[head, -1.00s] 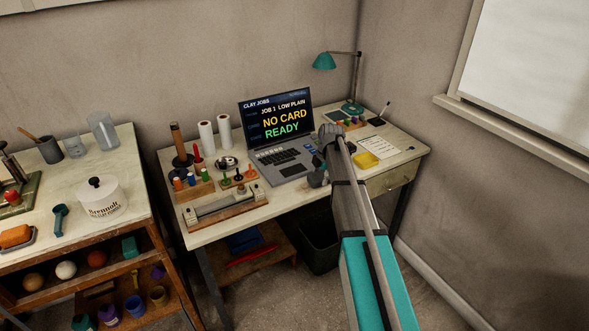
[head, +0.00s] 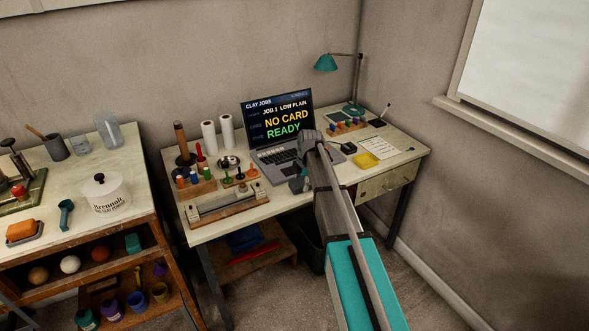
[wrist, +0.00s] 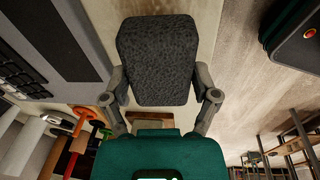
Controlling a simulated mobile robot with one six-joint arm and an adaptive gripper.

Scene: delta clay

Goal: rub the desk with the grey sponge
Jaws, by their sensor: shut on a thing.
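The dark grey speckled sponge (wrist: 158,60) fills the middle of the wrist view. My gripper (wrist: 159,97) is shut on it, with one finger at each side. In the head view my gripper (head: 299,183) is over the front middle of the desk (head: 226,230), just in front of the laptop, and the sponge is mostly hidden there. Pale worn desk top shows beside the sponge in the wrist view (wrist: 235,55). I cannot tell whether the sponge touches the desk.
The laptop (head: 276,118) stands behind my gripper. A tool rack and a roller board (head: 228,207) crowd the desk's left part. A yellow pad (head: 368,160), a paper sheet (head: 381,147) and a teal lamp (head: 326,62) are at the right. A worktable (head: 140,178) stands left.

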